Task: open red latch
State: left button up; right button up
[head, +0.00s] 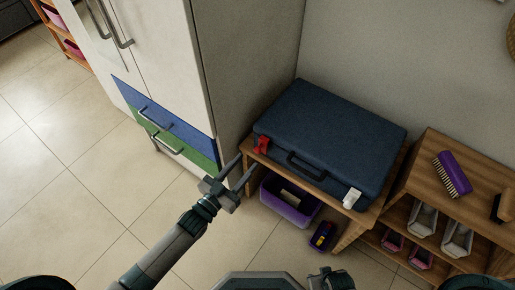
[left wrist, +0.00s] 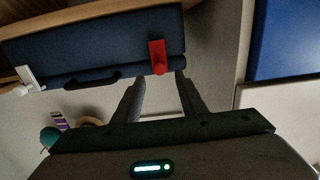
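A blue suitcase (head: 330,130) lies flat on a wooden bench, its front side toward me. The red latch (head: 262,145) is at the left end of that front side, and a white latch (head: 351,198) is at the right end. A dark handle (head: 305,166) sits between them. My left gripper (head: 247,163) is open and empty, just short of the red latch. In the left wrist view the red latch (left wrist: 157,55) shows just beyond the gap between the open fingertips (left wrist: 159,76), with no clear contact. Only a small part of what seems my right gripper shows at the bottom edge.
A tall white cabinet with blue (head: 180,125) and green (head: 160,140) drawers stands left of the bench. A purple bin (head: 289,209) is under the bench. A wooden shelf (head: 415,180) with a purple brush (head: 453,174) stands at right. The floor at left is clear.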

aim_at(256, 151)
pick_arm(q)
jog(key=x, duration=0.7)
jog(key=shift+w+d, duration=0.25)
jog(key=shift+w, duration=0.05)
grip_shut()
